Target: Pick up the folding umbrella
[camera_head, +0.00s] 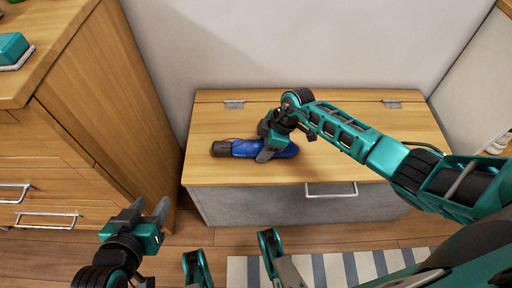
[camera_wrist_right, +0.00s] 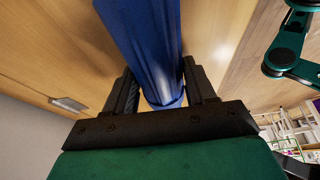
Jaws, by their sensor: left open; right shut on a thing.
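The folding umbrella (camera_head: 242,148) is blue with a dark handle at its left end. It lies lengthwise across the wooden lid of a low chest, at or just above the surface; I cannot tell which. My right gripper (camera_head: 266,150) comes down over its middle and is shut on it. In the right wrist view the blue umbrella (camera_wrist_right: 148,50) runs between the two dark fingers (camera_wrist_right: 160,92). Part of the umbrella is hidden by the gripper in the head view. My left gripper (camera_head: 147,214) is open and empty, low at the left, in front of the drawers.
The chest (camera_head: 330,165) has a wooden top, grey front and metal handle (camera_head: 331,190). A wooden drawer cabinet (camera_head: 100,90) stands at the left, with a teal object (camera_head: 12,48) on top. A wall is behind. A striped rug (camera_head: 340,268) lies on the floor in front.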

